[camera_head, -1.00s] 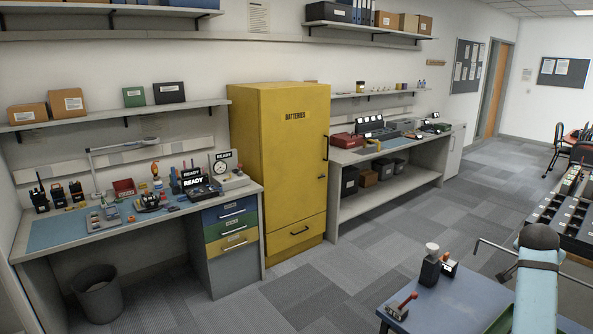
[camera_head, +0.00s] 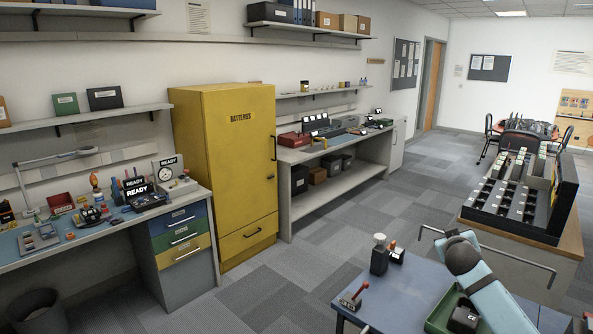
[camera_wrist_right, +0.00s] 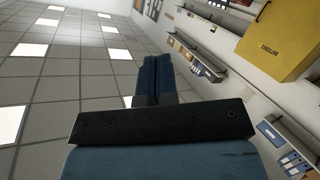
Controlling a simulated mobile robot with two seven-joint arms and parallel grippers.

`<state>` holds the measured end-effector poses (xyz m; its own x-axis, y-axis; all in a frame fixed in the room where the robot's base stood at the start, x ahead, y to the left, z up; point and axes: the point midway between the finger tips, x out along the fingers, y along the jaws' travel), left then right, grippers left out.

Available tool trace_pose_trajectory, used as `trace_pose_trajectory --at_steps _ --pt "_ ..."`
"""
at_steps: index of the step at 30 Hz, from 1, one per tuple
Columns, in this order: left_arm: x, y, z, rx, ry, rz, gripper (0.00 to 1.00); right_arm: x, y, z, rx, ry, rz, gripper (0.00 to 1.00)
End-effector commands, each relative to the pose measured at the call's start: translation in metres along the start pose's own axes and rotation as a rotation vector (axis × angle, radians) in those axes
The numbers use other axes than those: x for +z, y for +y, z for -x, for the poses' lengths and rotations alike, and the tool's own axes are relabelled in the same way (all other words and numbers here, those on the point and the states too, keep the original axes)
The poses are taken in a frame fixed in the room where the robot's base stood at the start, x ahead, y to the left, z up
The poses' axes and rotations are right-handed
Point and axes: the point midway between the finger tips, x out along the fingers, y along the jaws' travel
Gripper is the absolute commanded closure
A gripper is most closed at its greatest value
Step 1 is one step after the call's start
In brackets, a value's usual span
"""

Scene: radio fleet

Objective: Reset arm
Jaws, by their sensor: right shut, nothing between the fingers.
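My right gripper (camera_wrist_right: 158,66) shows in the right wrist view. Its two blue fingers are together with nothing between them, and they point toward the ceiling and upper wall. In the head view a pale blue link of my arm (camera_head: 493,298) with a dark rounded joint rises at the lower right, over the blue-topped table (camera_head: 400,300). The gripper itself cannot be made out in the head view. My left gripper is not in view.
A black device with a pale knob (camera_head: 379,255), a red-handled lever (camera_head: 353,297) and a green tray (camera_head: 441,313) are on the blue-topped table. A black rack (camera_head: 558,205) stands behind it at right. The yellow cabinet (camera_head: 225,170) is at left, with open carpet between.

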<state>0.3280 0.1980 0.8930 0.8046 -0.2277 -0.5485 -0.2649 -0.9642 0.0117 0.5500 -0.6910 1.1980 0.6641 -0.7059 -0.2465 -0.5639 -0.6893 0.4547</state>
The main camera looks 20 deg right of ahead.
Motion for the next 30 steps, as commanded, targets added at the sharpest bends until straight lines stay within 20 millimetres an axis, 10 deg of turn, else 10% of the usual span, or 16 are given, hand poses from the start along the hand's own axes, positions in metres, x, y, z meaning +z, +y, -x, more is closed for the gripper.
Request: trace_pose_trajectory --at_steps 6,12,24,30 --pt "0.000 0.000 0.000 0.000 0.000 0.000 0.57 0.102 -0.125 0.062 -0.337 0.043 0.266 1.00" --pt "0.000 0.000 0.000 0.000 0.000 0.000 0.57 0.198 -0.203 0.151 -0.635 0.070 0.403 1.00" --pt "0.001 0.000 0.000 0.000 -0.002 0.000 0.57 0.310 -0.255 0.302 -1.005 0.084 0.456 1.00" --pt "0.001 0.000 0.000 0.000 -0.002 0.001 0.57 0.321 -0.277 0.346 -1.057 0.062 0.363 1.00"
